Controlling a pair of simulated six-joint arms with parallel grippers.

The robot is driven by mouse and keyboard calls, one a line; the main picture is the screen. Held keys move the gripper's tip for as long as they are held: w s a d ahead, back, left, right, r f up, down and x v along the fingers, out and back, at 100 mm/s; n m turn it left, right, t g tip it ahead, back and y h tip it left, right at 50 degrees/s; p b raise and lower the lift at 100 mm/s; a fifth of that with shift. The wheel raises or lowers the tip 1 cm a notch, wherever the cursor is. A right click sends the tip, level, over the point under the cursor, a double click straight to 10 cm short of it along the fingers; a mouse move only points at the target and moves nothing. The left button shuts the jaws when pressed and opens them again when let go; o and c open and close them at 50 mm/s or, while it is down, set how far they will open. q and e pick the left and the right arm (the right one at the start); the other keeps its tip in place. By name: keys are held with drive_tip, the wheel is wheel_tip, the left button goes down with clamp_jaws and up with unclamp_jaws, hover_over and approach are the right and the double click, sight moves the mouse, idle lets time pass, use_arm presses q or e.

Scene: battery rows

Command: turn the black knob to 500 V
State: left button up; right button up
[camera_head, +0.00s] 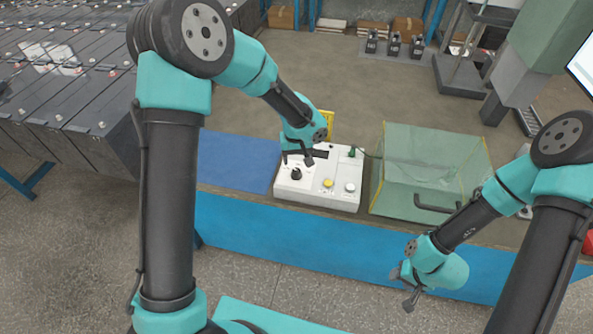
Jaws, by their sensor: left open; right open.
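The black knob (296,174) is on the left part of the top face of a white instrument box (316,195). A dark display (320,154) is on the box behind the knob, partly hidden by my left gripper. My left gripper (297,162) is open and hangs just above and behind the knob, pointing down; I cannot tell whether it touches the knob. The knob's pointer and any voltage marks are too small to read. My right gripper (405,290) is open and empty in front of the bench's blue front edge, away from the box.
A yellow button (328,183) and a pale button (350,188) are right of the knob. A blue mat (235,163) lies left of the box. A green transparent cover (430,150) with a dark handle (436,209) stands to the right. Battery rows (60,90) fill the far left.

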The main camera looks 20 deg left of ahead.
sight(296, 170)
use_arm(q)
wheel_tip(296, 170, down, 7)
drive_tip(key=shift+r, duration=0.1)
drive_tip(key=shift+c, duration=0.2)
drive_tip(key=c, duration=0.9)
